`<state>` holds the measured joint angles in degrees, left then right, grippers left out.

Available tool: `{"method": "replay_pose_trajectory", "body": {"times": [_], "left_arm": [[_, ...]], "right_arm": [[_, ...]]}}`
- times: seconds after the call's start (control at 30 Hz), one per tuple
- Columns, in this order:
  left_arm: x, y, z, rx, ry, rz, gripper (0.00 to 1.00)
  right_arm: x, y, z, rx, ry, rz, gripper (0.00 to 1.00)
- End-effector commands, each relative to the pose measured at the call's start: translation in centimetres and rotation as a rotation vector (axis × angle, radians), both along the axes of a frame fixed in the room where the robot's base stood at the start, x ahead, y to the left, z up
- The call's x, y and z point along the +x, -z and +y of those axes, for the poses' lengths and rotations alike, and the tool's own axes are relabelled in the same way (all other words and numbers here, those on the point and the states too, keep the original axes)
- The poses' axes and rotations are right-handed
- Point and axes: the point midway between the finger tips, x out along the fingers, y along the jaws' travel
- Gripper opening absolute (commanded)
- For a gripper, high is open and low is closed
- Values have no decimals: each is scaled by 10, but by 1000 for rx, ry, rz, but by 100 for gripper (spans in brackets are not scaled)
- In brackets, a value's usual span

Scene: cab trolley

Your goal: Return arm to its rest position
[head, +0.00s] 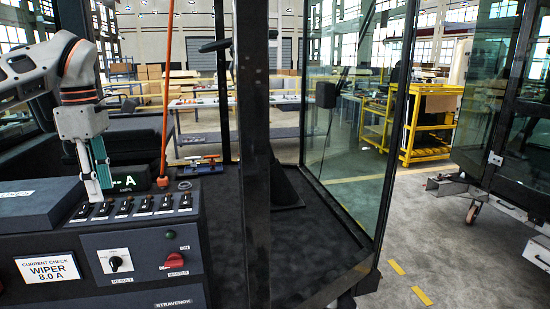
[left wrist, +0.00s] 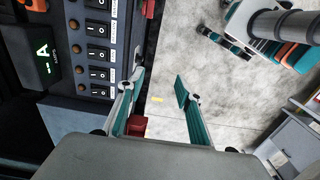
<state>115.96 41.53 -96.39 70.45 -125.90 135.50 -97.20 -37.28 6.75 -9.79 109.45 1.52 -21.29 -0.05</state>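My left arm comes in from the left in the head view. Its gripper (head: 98,182) points down over the row of rocker switches (head: 133,206) on the dark control panel (head: 140,268). In the left wrist view the two teal and grey fingers of the gripper (left wrist: 160,80) stand apart with nothing between them. The switches (left wrist: 97,53) are left of the fingers there; I cannot tell whether a finger touches the panel. An ammeter display (head: 125,182) with a green "A" stands behind the switches. My right gripper is in neither view.
The panel carries a black rotary knob (head: 115,263), a red master switch (head: 174,260) and a card (head: 48,268) reading "WIPER 8.0 A". An orange rod (head: 167,90) rises behind it. A dark cab post (head: 253,150) stands right. A yellow cart (head: 428,125) is farther back.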

Motion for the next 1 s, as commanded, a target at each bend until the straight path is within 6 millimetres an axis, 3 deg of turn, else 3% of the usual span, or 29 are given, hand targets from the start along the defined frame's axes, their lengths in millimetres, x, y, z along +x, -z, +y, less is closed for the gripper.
{"method": "replay_pose_trajectory", "body": {"times": [0.07,0.37,0.47,0.6,0.7,0.83,1.0], "left_arm": [[1,9,-7,-7,15,10,35],[5,94,-96,-176,147,63,35],[-1,127,-138,-272,185,90,35],[-22,176,-213,-469,216,147,35],[-43,200,-267,-631,202,197,35],[-73,217,-330,-855,140,275,35],[-103,217,-395,-1149,-25,399,35]], "right_arm": [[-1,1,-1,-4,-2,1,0],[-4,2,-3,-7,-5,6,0],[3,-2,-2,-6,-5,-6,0],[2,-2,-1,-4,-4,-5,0],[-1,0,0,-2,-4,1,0],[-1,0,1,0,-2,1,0],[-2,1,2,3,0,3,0]]}}
